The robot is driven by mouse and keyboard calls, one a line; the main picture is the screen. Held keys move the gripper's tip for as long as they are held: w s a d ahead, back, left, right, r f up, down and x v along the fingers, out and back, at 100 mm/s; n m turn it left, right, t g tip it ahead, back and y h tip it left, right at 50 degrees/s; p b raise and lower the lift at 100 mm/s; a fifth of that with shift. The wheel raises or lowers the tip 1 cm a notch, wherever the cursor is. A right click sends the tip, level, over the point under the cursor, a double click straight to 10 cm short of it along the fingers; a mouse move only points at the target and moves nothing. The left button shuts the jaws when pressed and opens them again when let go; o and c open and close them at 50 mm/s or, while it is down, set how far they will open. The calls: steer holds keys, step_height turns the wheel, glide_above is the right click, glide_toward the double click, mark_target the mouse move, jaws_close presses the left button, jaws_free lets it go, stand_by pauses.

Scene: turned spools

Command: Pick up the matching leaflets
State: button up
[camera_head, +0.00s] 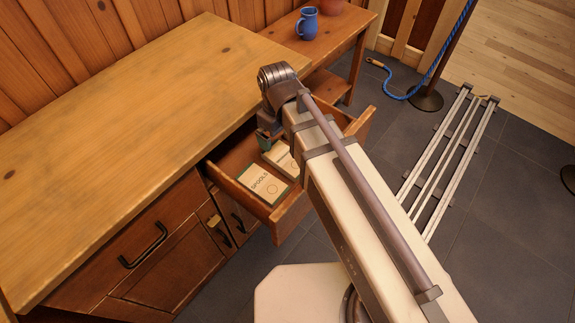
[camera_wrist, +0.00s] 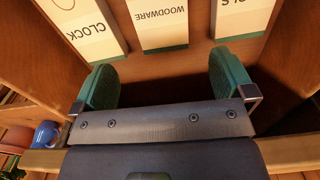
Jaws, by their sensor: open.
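An open drawer (camera_head: 239,192) holds cream leaflets with green edges. The "SPOOLS" leaflet (camera_head: 263,186) lies toward the drawer's near left end; in the wrist view a leaflet (camera_wrist: 240,16) at the right shows only the letters "LS". The "WOODWARE" leaflet (camera_wrist: 161,22) lies in the middle of the wrist view and the "CLOCK" leaflet (camera_wrist: 88,28) at the left, its lettering cut off. My gripper (camera_wrist: 163,66) is open and empty, its green pads apart with the "WOODWARE" leaflet ahead between them. In the head view my arm hides part of the drawer.
A wooden counter (camera_head: 120,130) stands left of the drawer. A blue jug (camera_head: 307,23) stands on a side table (camera_head: 300,45) behind. Rails (camera_head: 445,165) run along the dark floor at right, near a rope post (camera_head: 427,98).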

mark_target(279, 152)
step_height(279, 152, down, 9)
steer(key=b, duration=0.7)
steer(key=shift+a+r, duration=0.1)
steer(key=shift+r, duration=0.25)
steer(key=c, duration=1)
steer(key=shift+r+p, duration=0.1)
steer(key=shift+p, duration=0.2)
step_height(279, 152, up, 18)
steer(key=p, duration=1.7)
steer(key=shift+p, duration=0.4)
